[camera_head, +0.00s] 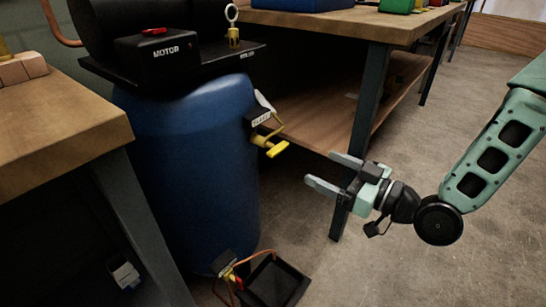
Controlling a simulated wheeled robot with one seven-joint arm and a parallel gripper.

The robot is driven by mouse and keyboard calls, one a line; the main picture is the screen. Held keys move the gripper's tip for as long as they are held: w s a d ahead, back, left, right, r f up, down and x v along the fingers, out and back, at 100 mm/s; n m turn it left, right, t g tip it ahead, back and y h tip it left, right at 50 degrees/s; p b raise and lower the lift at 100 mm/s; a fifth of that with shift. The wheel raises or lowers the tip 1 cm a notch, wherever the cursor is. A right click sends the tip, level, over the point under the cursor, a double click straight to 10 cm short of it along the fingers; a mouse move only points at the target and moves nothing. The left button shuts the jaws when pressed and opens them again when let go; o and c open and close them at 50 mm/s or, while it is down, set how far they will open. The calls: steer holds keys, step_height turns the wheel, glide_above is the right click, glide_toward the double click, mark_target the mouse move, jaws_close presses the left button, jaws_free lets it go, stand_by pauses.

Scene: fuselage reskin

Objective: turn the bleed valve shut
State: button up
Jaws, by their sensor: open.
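A yellow valve handle (271,143) sticks out from the right side of the blue tank (200,165). A second small valve (231,275) with red and yellow parts sits at the tank's foot. I cannot tell for certain which is the bleed valve. My gripper (323,171) is open and empty. It is to the right of the yellow handle and lower in the picture, pointing left, apart from the handle and the tank.
A wooden bench (330,22) with a lower shelf (325,112) stands behind; its dark leg (362,105) is close behind my gripper. Another bench (60,115) is at the left. A black motor box (158,52) tops the tank. A black tray (275,284) lies on the floor.

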mark_target(282, 150)
steer(key=b+x, duration=0.3)
steer(key=x, duration=1.2)
steer(key=shift+s, duration=0.1)
steer(key=c, duration=1)
